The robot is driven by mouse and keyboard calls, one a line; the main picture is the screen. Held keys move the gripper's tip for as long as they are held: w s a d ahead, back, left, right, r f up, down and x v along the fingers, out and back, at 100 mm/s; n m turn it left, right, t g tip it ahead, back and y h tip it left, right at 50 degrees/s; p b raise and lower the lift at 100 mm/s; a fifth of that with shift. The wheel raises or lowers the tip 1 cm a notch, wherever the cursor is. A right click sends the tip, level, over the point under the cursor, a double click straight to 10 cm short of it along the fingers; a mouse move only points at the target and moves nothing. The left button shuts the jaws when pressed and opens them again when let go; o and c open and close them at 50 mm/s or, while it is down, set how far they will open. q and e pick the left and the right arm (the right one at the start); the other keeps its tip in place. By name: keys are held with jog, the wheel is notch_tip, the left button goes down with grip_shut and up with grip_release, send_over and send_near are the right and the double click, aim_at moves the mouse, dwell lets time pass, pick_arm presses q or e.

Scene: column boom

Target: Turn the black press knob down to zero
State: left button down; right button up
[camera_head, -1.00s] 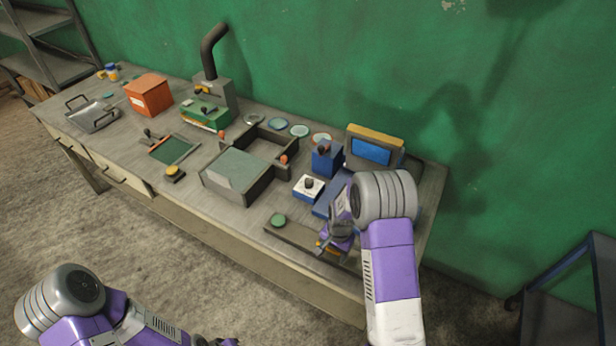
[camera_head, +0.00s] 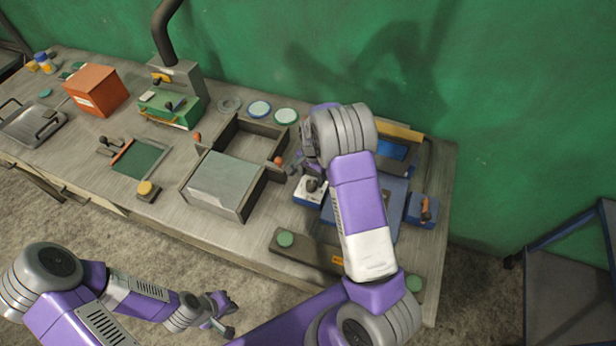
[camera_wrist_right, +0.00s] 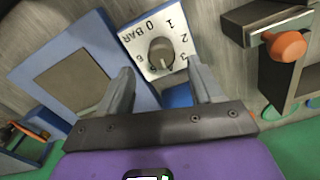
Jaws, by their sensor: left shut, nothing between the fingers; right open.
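The black press knob (camera_wrist_right: 161,54) stands on a white dial plate (camera_wrist_right: 146,34) marked "0 BAR" and with numbers around it. In the head view the knob (camera_head: 312,185) sits on a small white and blue block (camera_head: 309,196), partly beside my right forearm. My right gripper (camera_wrist_right: 160,80) is open; in the wrist view its two fingers are spread, with the knob seen beyond the gap between them. I cannot tell which number the knob points to. My left gripper (camera_head: 228,318) is shut and empty, low in front of the table.
A blue-framed panel (camera_wrist_right: 62,75) lies beside the dial. A blue block with an orange handle (camera_head: 423,208) is at right. A green press-like machine (camera_head: 172,105) stands behind.

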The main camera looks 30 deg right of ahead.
aim_at(312, 183)
jog(key=f, duration=0.5)
jog(key=shift+w, duration=0.2)
jog(key=shift+s+f, duration=0.15)
jog(key=c, duration=1.1)
jog(key=shift+o, duration=0.2)
